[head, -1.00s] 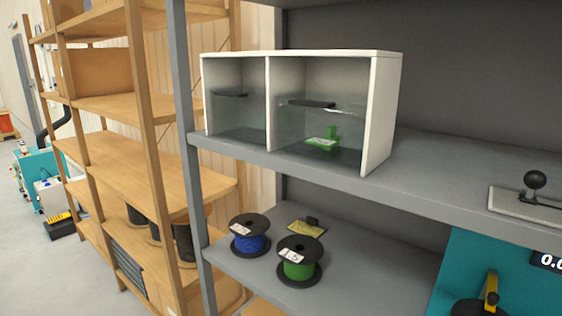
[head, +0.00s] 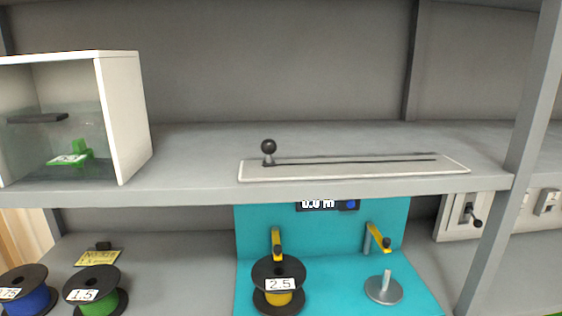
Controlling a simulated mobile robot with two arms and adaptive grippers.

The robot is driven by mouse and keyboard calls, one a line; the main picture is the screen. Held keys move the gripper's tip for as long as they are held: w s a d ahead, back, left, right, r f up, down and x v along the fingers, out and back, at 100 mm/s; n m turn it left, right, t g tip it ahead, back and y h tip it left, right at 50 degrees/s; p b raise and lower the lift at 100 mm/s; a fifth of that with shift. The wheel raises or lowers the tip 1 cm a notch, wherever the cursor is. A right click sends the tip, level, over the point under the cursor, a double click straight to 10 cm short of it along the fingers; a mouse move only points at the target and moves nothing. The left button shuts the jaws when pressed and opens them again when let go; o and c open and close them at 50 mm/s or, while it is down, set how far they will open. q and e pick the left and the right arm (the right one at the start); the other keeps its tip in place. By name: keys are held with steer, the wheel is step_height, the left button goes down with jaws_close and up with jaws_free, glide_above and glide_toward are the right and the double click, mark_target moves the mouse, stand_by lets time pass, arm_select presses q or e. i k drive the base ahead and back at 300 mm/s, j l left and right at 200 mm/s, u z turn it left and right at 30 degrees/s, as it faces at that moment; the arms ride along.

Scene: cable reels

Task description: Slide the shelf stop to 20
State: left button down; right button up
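The shelf stop is a black ball knob (head: 268,147) on a short post, at the left end of a dark slot in a light plate (head: 350,174). The plate lies flat along the front of the grey upper shelf (head: 190,175). No scale numbers can be read on the plate from here. Neither of my grippers shows in the head view.
A white cabinet (head: 121,118) with glass fronts stands left of the plate. Below are a teal panel (head: 340,232) with a display, a yellow reel (head: 279,298) marked 2.5, and green (head: 103,303) and blue reels (head: 38,301). A grey upright (head: 525,120) stands at right.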

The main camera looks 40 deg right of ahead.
mark_target(268, 146)
steer(key=k+j+z, duration=0.1)
steer(key=z, duration=1.7)
